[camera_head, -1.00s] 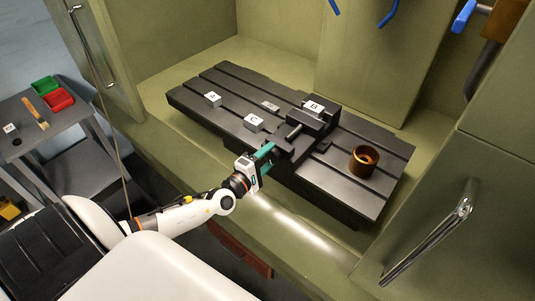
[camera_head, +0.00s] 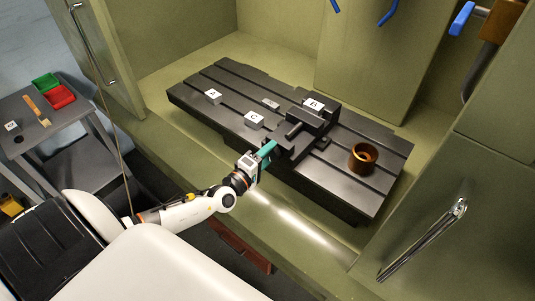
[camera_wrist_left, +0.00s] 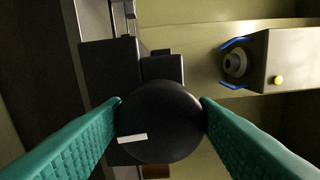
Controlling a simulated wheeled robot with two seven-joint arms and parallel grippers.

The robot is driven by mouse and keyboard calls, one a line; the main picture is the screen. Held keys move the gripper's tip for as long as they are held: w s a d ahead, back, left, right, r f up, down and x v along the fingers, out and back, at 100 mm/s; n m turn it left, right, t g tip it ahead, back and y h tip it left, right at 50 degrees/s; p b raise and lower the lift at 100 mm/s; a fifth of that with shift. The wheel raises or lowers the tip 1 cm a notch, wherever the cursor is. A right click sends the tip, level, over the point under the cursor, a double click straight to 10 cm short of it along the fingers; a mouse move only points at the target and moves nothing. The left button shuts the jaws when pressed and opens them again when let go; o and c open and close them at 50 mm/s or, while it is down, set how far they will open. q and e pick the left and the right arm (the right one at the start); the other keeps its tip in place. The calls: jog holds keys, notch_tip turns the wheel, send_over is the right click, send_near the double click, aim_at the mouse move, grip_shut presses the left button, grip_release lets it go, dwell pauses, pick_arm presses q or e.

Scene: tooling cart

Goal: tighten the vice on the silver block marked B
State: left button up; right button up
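The silver block marked B (camera_head: 314,104) sits between the jaws of the black vice (camera_head: 291,147) on the slotted table; its contact with the jaws is too small to tell. My left gripper (camera_head: 268,149) is at the near end of the vice. In the left wrist view its two green fingers (camera_wrist_left: 160,105) press on either side of the vice's round black knob (camera_wrist_left: 160,125), which has a white mark low on its left. The knob is mostly hidden in the head view. My right gripper is not in view.
Blocks A (camera_head: 213,96) and C (camera_head: 254,120) lie on the slotted table (camera_head: 355,195), left of the vice. A brown ring-shaped part (camera_head: 363,157) stands at right. Cabinet walls enclose the back. A side table (camera_head: 60,125) holds red and green bins.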

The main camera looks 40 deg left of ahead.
pick_arm(q)
jog(key=o, duration=0.3)
jog(key=shift+o, duration=0.2)
jog(key=s+a+b, duration=0.1)
jog(key=s+b, duration=0.1)
jog(key=s, duration=1)
